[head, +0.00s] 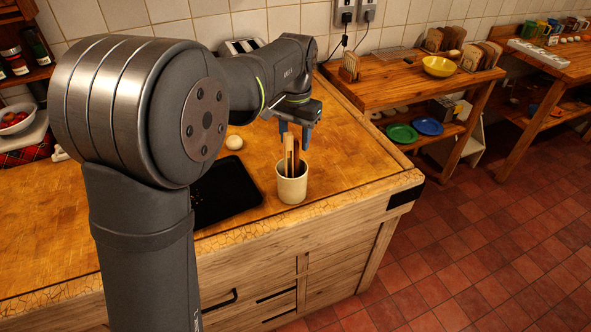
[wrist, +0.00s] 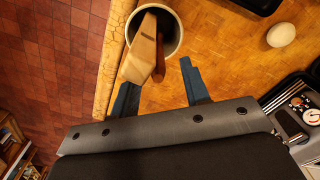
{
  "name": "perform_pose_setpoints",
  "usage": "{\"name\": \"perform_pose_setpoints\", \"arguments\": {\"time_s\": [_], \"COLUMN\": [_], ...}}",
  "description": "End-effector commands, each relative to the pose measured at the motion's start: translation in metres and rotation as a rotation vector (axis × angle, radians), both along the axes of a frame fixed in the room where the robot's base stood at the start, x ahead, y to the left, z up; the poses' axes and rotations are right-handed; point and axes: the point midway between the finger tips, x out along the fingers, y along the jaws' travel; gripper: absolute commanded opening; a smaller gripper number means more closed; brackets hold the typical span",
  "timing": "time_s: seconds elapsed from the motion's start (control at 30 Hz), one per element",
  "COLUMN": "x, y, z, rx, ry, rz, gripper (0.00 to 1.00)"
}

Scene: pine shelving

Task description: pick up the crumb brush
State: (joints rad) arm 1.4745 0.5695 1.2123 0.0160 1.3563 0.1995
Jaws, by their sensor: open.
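A cream crock (head: 292,187) stands on the wooden counter near its front right corner, with upright wooden pieces in it. One is a pale wooden piece (head: 288,152) and another a darker brown one (head: 296,158). The wrist view shows the pale piece (wrist: 142,52) and the brown piece (wrist: 159,64) rising from the crock (wrist: 176,31). I cannot tell which of them is the crumb brush; no bristles show. My gripper (head: 294,138) is open above the crock. In the wrist view its blue fingertips (wrist: 157,72) lie either side of the wooden pieces, apparently holding nothing.
A black tray (head: 226,190) lies left of the crock, with a pale round object (head: 234,142) behind it. The counter's front edge is close to the crock. A lower wooden shelf unit (head: 395,78) with a yellow bowl (head: 440,66) stands to the right, across open tiled floor.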

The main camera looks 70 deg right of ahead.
Motion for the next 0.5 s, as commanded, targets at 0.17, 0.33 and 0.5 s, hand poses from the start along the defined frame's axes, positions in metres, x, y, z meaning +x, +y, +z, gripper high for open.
{"name": "perform_pose_setpoints", "arguments": {"time_s": [0.17,0.33,0.5], "x": [-0.002,-0.002,-0.002], "y": [0.001,0.001,0.000], "z": [-0.029,-0.044,-0.045], "rx": [0.004,0.002,0.000], "ry": [0.001,0.000,0.000], "rz": [-0.001,0.000,0.000], "gripper": [0.42,0.42,0.42]}}
